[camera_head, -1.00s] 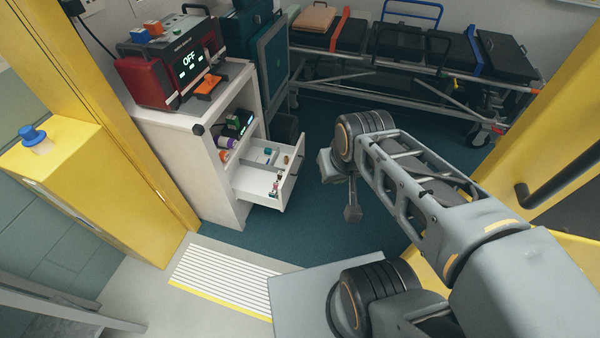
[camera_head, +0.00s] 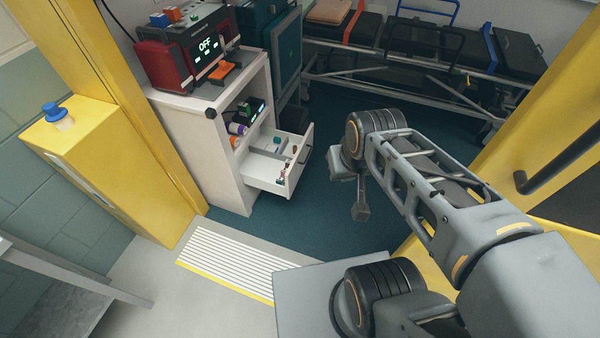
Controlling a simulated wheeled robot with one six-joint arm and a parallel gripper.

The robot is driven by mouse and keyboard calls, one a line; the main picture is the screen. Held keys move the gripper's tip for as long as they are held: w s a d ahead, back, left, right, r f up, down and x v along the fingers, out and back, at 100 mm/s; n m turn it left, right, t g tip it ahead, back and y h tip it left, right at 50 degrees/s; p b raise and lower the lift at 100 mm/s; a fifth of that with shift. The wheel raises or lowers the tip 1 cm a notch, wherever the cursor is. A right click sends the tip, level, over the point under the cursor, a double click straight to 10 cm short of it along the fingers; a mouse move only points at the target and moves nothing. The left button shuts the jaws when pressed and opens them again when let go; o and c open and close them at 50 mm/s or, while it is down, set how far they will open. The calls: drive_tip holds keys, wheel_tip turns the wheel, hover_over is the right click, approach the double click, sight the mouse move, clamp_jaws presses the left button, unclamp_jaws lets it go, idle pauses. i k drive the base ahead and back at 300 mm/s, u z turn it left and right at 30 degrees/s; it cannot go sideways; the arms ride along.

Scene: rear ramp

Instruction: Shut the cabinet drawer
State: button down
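The white cabinet (camera_head: 215,160) stands left of centre, beyond the striped step plate. Its drawer (camera_head: 272,180) is pulled out toward the right, with small items inside and a dark handle on its front (camera_head: 303,157). My gripper (camera_head: 361,212) hangs at the end of my arm, right of the drawer and apart from it. Its fingers are small here and point down; whether they are open or shut is not clear.
A red device reading OFF (camera_head: 190,50) stands on the cabinet top. A stretcher (camera_head: 420,60) is at the back. A yellow post and box (camera_head: 100,150) are at left, a yellow door with a black handle (camera_head: 560,160) at right. Dark floor (camera_head: 315,225) lies between drawer and gripper.

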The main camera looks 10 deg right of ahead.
sight(259, 168)
drive_tip(key=z, duration=0.35)
drive_tip(key=k, duration=0.2)
drive_tip(key=u, duration=0.95)
drive_tip(key=i, duration=1.15)
drive_tip(key=z, duration=0.65)
